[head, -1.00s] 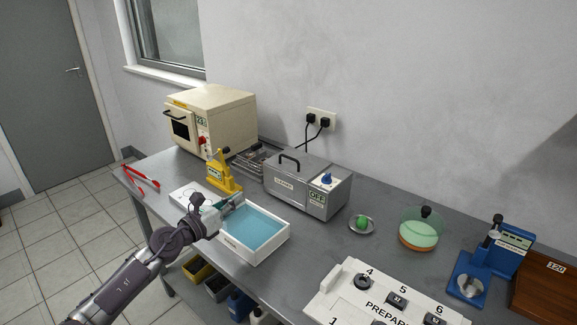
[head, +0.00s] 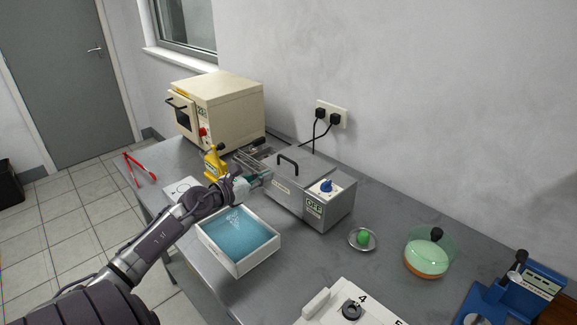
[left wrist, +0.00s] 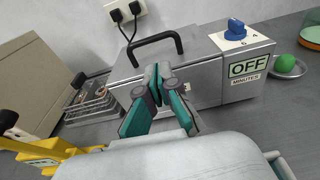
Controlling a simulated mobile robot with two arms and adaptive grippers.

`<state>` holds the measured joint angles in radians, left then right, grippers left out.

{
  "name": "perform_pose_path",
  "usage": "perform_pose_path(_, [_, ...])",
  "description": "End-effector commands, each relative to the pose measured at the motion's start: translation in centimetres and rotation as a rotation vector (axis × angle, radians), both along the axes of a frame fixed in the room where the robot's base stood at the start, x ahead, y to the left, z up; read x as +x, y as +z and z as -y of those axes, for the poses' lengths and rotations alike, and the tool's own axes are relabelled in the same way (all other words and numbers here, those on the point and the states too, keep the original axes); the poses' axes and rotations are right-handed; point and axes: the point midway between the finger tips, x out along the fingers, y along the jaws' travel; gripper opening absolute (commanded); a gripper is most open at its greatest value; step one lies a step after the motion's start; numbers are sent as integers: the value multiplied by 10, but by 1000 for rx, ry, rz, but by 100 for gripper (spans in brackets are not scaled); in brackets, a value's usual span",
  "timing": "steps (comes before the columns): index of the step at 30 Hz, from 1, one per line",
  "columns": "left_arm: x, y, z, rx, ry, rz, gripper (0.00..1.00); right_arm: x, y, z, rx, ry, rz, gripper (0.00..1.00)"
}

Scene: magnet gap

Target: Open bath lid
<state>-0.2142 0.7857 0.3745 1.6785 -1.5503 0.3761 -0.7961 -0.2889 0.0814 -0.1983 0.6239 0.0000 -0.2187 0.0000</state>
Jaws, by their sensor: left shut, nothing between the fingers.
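The bath (head: 318,209) is a grey metal box with a blue knob and an OFF label. Its lid (head: 283,172) is down and carries a black arched handle (head: 288,161). The bath also fills the middle of the left wrist view (left wrist: 205,84), with the handle (left wrist: 155,42) above the fingers. My left gripper (head: 262,178) is at the left side of the bath, below the handle and apart from it. In the left wrist view its teal fingers (left wrist: 158,75) are closed together and empty. Whether the fingertips touch the bath cannot be told. My right gripper is out of view.
A white tray of blue liquid (head: 246,270) lies below my left arm. A yellow press (head: 214,165), wire rack (head: 255,152) and cream oven (head: 225,105) stand left and behind. A green ball on a dish (head: 363,238) and a domed dish (head: 430,252) are right of the bath.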

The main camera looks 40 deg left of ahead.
Motion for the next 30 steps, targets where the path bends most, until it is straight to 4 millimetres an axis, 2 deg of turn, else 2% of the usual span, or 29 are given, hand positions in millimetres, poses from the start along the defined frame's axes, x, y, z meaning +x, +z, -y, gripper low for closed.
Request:
perform_pose_path(3, [21,0,1,-3,2,5,0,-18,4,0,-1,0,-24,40])
perform_pose_path(7, [42,-3,3,-3,1,4,0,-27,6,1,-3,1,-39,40])
perform_pose_path(11, [60,-6,5,-2,1,3,0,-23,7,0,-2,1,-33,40])
perform_pose_path(15, [73,-9,5,-1,2,2,0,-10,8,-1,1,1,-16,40])
perform_pose_path(19, [79,-10,6,-1,1,0,0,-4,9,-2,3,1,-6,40])
perform_pose_path(30, [80,-10,6,1,0,-1,0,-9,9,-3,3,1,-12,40])
